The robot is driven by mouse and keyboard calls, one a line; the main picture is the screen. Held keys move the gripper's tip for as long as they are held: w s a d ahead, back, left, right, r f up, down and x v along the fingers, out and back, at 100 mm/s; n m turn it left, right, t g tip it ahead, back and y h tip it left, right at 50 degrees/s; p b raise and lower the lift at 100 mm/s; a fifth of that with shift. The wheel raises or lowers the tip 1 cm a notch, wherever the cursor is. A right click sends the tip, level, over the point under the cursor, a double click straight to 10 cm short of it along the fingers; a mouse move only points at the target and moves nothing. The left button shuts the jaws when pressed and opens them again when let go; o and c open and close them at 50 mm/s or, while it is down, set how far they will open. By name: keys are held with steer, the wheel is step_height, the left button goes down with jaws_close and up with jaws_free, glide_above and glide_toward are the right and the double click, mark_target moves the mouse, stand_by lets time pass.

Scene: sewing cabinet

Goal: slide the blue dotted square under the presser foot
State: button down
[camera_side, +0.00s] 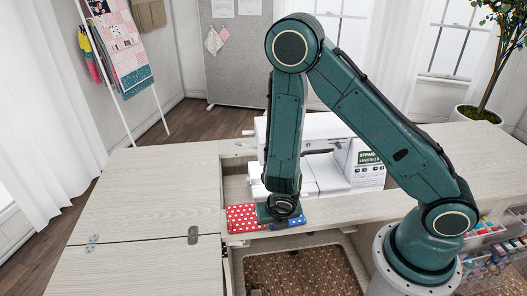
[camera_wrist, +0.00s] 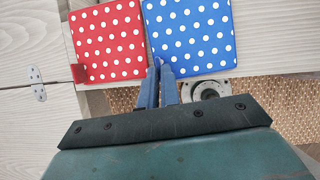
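The blue square with white dots (camera_wrist: 190,35) lies flat on the pale wood surface, right of the red square in the wrist view. In the side view only a bit of the blue square (camera_side: 294,222) shows beside my gripper. My gripper (camera_wrist: 158,64) has its two fingers close together, shut, with the tips at the blue square's near left corner. I see no cloth pinched between them; whether they touch the square is unclear. The white sewing machine (camera_side: 320,178) stands behind my arm in the side view. Its presser foot is hidden by my arm.
A red square with white dots (camera_wrist: 108,42) lies close beside the blue one, with a small red block (camera_wrist: 79,73) at its lower left. The cabinet top (camera_side: 150,190) is clear at left. An opening lies in front, with a brown dotted mat (camera_side: 300,272) below.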

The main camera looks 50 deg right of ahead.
steer(key=shift+r, duration=2.35)
steer(key=shift+m+h, duration=0.3)
steer(key=shift+m, duration=0.3)
steer(key=w+d, duration=0.1)
steer(key=w, duration=0.1)
steer(key=w+d, duration=0.2)
steer(key=w, duration=0.1)
steer(key=w+d, duration=0.2)
steer(key=w, duration=0.1)
steer(key=shift+d+f, duration=0.2)
steer(key=shift+f, duration=0.05)
steer(key=shift+w+f, duration=0.1)
steer(key=shift+w, duration=0.05)
steer(key=shift+w+d+f, duration=0.95)
steer(key=shift+d+f, duration=0.1)
steer(key=shift+f, duration=0.2)
steer(key=shift+w+d+f, duration=0.15)
steer(key=shift+f, duration=0.55)
steer(key=shift+w+d, duration=1.25)
steer(key=shift+w, duration=0.05)
stand_by(0.6)
